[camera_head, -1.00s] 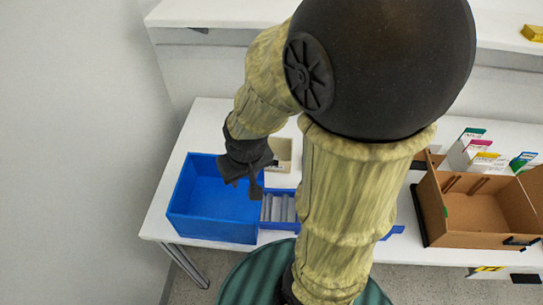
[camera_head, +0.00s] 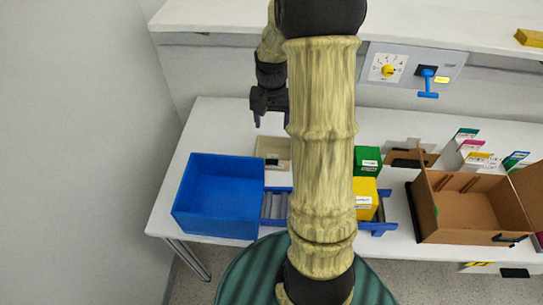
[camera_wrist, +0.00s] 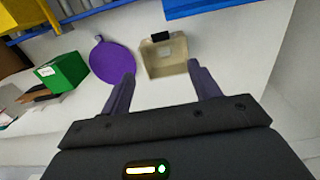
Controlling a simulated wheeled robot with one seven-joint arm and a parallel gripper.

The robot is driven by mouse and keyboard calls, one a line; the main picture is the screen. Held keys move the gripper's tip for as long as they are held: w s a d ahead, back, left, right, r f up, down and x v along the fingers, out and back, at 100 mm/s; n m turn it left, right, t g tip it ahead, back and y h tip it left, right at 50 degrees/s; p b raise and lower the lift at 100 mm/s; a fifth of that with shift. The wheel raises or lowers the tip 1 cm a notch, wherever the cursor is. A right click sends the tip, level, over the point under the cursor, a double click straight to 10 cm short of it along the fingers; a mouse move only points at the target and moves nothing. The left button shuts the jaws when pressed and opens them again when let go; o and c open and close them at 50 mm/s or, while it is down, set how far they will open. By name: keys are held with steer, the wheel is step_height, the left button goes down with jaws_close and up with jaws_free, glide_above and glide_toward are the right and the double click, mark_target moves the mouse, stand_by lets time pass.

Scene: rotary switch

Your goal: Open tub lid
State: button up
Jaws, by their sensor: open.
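A flat, round purple piece with a small tab (camera_wrist: 112,61) lies on the white table in the wrist view; it may be the tub lid, but I cannot tell. My arm hides that spot in the head view. My gripper (camera_head: 271,121) is open and empty above the back of the table. In the wrist view its two fingers (camera_wrist: 161,73) point toward the table, the left fingertip overlapping the purple piece's edge in the picture. A small beige open bin (camera_head: 283,146) stands on the table; it also shows in the wrist view (camera_wrist: 155,66).
A big blue bin (camera_head: 218,197) stands at the table's left. A green box (camera_head: 367,160) and a yellow box (camera_head: 364,198) stand right of my arm, a cardboard box (camera_head: 470,212) further right. A panel with a yellow rotary knob (camera_head: 388,71) and blue handle (camera_head: 428,82) is behind.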

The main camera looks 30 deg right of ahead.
mark_target(272, 162)
steer(key=shift+f, duration=0.1)
step_height(272, 162, down, 17)
steer(key=shift+f+p, duration=0.15)
steer(key=shift+p, duration=0.95)
jaws_close()
steer(key=shift+d+r, duration=0.1)
steer(key=shift+r, duration=0.1)
